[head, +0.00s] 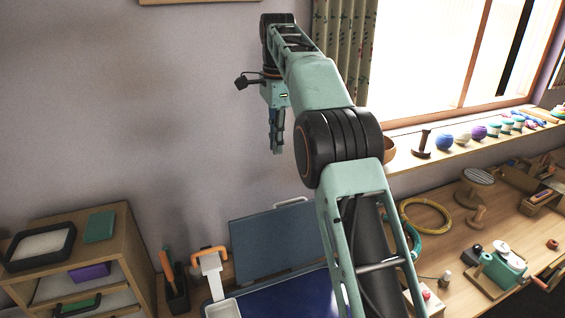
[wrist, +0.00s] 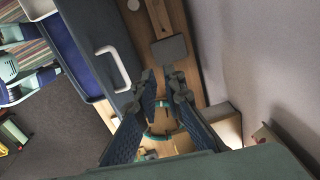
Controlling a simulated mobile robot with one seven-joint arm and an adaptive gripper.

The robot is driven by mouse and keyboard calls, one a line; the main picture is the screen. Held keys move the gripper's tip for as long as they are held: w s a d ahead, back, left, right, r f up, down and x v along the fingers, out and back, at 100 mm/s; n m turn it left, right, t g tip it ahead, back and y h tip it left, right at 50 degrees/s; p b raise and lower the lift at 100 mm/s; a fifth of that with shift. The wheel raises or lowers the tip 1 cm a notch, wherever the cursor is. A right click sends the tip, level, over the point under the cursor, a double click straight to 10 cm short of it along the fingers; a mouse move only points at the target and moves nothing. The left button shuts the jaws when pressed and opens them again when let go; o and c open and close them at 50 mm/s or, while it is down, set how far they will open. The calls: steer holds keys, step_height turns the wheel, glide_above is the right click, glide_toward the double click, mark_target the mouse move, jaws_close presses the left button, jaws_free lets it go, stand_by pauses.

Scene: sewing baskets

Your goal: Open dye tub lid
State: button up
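The dye tub (head: 285,297) stands on the bench at the bottom middle of the head view, with a deep blue interior or top face showing. Its grey-blue lid (head: 275,240) stands raised and tilted back towards the wall, with a pale handle (head: 291,203) on its upper edge. In the wrist view the lid (wrist: 100,35) and its white handle (wrist: 116,66) lie left of the fingers, with the blue tub (wrist: 68,45) beyond. My gripper (head: 276,132) hangs high above the tub near the wall. Its fingers (wrist: 162,82) are apart, with nothing between them, clear of the handle.
A wooden shelf unit (head: 142,245) with trays stands left of the tub. A tool holder (head: 178,295) and an orange-handled white item (head: 211,270) stand between. A teal coil (head: 410,240) and yellow hoop (head: 428,212) lie to the right. The wall is close behind my gripper.

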steer(key=shift+s+a+r+m+b, duration=0.1)
steer(key=shift+s+m+b, duration=0.3)
steer(key=shift+m, duration=0.3)
jaws_close()
steer(key=s+d+f+m+t+y+b, duration=0.1)
steer(key=s+d+m+b, duration=0.15)
steer(key=s+m, duration=0.45)
steer(key=s+d+f+m+t+b, duration=0.2)
steer(key=s+m+b, duration=0.15)
steer(key=m, duration=0.55)
steer(key=d+p+x, duration=0.1)
steer(key=x, duration=0.7)
steer(key=shift+s+a+f, duration=0.2)
steer(key=shift+a+f, duration=0.2)
steer(key=shift+f, duration=0.05)
steer(key=shift+w+d, duration=0.1)
steer(key=shift+w, duration=0.05)
